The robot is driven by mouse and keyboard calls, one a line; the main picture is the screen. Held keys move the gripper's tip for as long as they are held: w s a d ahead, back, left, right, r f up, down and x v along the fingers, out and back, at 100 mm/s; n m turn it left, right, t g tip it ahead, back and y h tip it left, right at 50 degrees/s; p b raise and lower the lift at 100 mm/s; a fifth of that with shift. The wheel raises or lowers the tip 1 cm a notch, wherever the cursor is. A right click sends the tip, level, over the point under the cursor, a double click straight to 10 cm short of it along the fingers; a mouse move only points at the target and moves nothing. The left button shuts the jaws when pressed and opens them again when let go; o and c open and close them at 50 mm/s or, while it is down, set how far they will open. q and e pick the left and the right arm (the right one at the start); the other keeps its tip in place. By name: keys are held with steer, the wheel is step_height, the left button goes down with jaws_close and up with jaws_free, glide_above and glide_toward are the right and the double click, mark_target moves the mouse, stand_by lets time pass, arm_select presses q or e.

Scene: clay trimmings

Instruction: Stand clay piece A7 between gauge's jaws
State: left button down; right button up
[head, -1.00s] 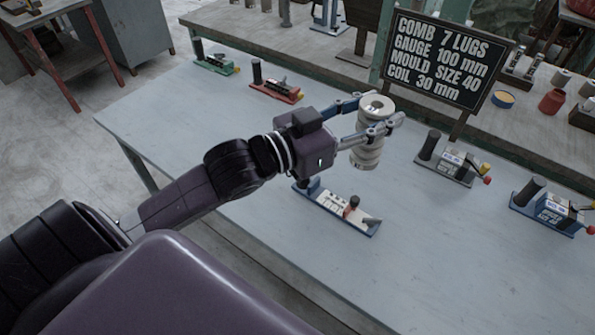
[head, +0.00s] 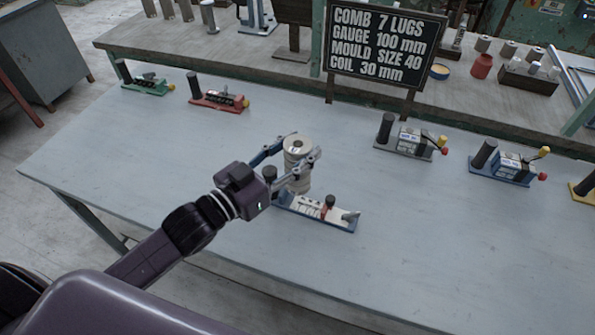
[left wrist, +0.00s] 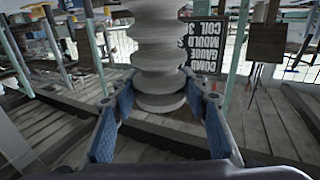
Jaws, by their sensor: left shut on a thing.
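My left gripper (head: 303,148) is shut on a pale grey ribbed clay piece (head: 297,170), which it holds upright. A small dark mark on the piece's top is too small to read. In the left wrist view the ribbed clay piece (left wrist: 160,55) stands between the blue finger pads. The gripper partly hides the gauge's left end. The gap between piece and gauge cannot be judged. My right gripper is not in view.
A sign (head: 385,46) reads gauge 100 mm. Green (head: 148,85), red (head: 218,101), grey (head: 408,143) and blue (head: 505,165) tools stand along the table's back. The grey table (head: 400,240) is clear in front and right of the gauge.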

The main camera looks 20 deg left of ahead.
arm_select(q)
steer(key=shift+f, duration=3.3)
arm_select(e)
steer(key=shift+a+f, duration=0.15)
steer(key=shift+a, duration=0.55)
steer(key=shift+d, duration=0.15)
arm_select(q)
steer(key=c, duration=1.6)
jaws_free()
steer(key=shift+f, duration=0.25)
steer(key=o, duration=0.5)
steer(key=shift+c, duration=0.2)
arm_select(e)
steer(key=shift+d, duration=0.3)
